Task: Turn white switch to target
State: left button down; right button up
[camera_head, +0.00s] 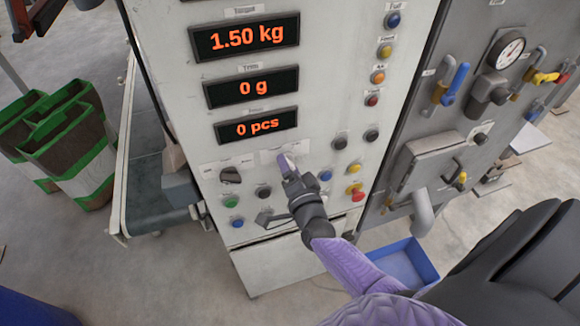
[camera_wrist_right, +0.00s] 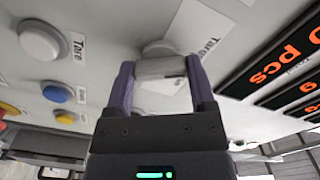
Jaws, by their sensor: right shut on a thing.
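The white switch (camera_wrist_right: 160,68) sits on the pale control panel (camera_head: 285,110), between the two purple fingers of my right gripper (camera_wrist_right: 160,82) in the right wrist view. The fingers are shut on it from both sides. In the head view my right gripper (camera_head: 285,162) reaches the panel below the displays and mostly hides the switch. My left gripper is not in view.
A dark switch (camera_head: 230,175) and several coloured buttons, including a green one (camera_head: 231,201) and a red one (camera_head: 357,196), surround the gripper. Displays (camera_head: 244,36) above read 1.50 kg, 0 g and 0 pcs. A grey cabinet (camera_head: 410,165) with valves stands right; a blue bin (camera_head: 400,262) is below.

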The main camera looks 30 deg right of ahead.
jog(key=shift+f, duration=0.1)
jog(key=o, duration=1.2)
jog(key=v, duration=1)
jog(key=shift+p, duration=0.4)
jog(key=s+a+f+n+g+y+b, duration=0.2)
jog(key=s+f+n+g+b, duration=0.15)
jog(key=f, duration=0.75)
jog(key=s+a+f+n+g+y+b, duration=0.1)
jog(key=s+f+n+g+b, duration=0.25)
jog(key=f, duration=0.65)
jog(key=s+a+f+n+g+y+b, duration=0.2)
jog(key=s+f+n+b, duration=0.25)
jog(key=f, duration=0.65)
jog(key=s+f+n+g+b, duration=0.3)
jog(key=s+f, duration=0.3)
jog(key=s, duration=0.2)
jog(key=s+d+f+n+g+b, duration=0.1)
jog(key=s+f+n+g+b, duration=0.1)
jog(key=s+f, duration=0.4)
jog(key=s+n+g, duration=0.1)
jog(key=s+g, duration=0.1)
jog(key=s, duration=0.1)
jog(key=shift+s+f+g+h+b, duration=0.2)
jog(key=shift+f+g+h+b, duration=0.05)
jog(key=shift+g+h+b, duration=0.15)
